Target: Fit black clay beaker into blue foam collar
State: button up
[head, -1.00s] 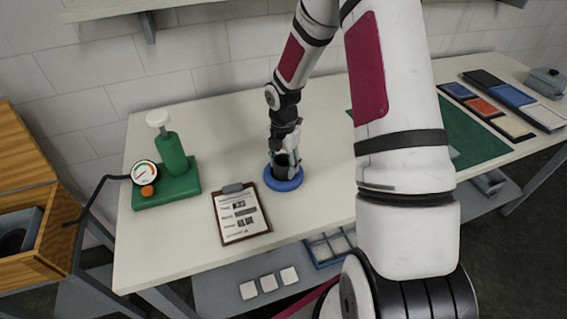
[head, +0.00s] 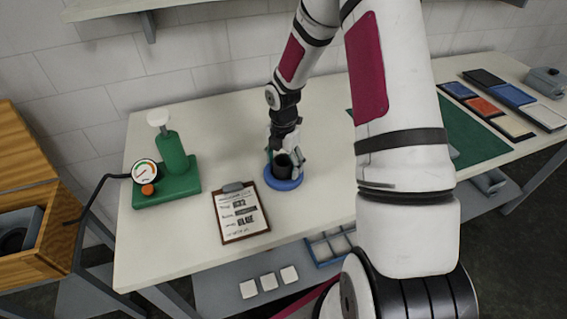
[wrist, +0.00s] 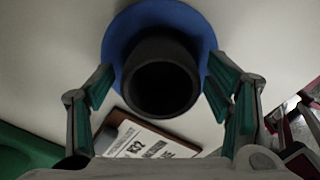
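The black clay beaker (head: 283,170) stands upright in the blue foam collar (head: 285,184) on the pale table. In the wrist view I look down into the open mouth of the beaker (wrist: 161,86), with the blue collar (wrist: 180,20) showing around its far side. The near side of the collar is hidden by the beaker. My gripper (wrist: 160,88) is open, with one green-padded finger on each side of the beaker and a gap between each pad and its wall. In the head view my gripper (head: 286,154) is just above and around the beaker.
A clipboard (head: 240,212) lies in front and to the left. A green press with a gauge (head: 172,172) stands at the table's left. A green mat (head: 475,140) and coloured trays (head: 485,108) lie at the right. Bare table lies left of the collar.

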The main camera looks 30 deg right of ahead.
jog(key=shift+r, duration=0.1)
jog(key=s+a+r+m+t+h, duration=0.1)
jog(key=s+a+r+m, duration=0.15)
jog(key=r, duration=0.85)
jog(key=s+a+r+m, duration=0.1)
jog(key=r+m, duration=0.2)
jog(key=r, duration=0.8)
jog(key=s+a+r+m+t, duration=0.1)
jog(key=s+a+r+m, duration=0.2)
jog(key=s+r+m, duration=0.1)
jog(key=s+a+r+m+t, duration=0.2)
jog(key=s+a+r+m, duration=0.1)
jog(key=s+m, duration=0.4)
jog(key=s+a+r+m+t+y, duration=0.1)
jog(key=s+a+r+m, duration=0.2)
jog(key=s+m, duration=0.3)
jog(key=shift+s+r+t+b, duration=0.3)
jog(key=shift+s+r+b, duration=0.15)
jog(key=shift+s+r, duration=0.5)
jog(key=shift+a, duration=0.1)
jog(key=shift+c, duration=0.6)
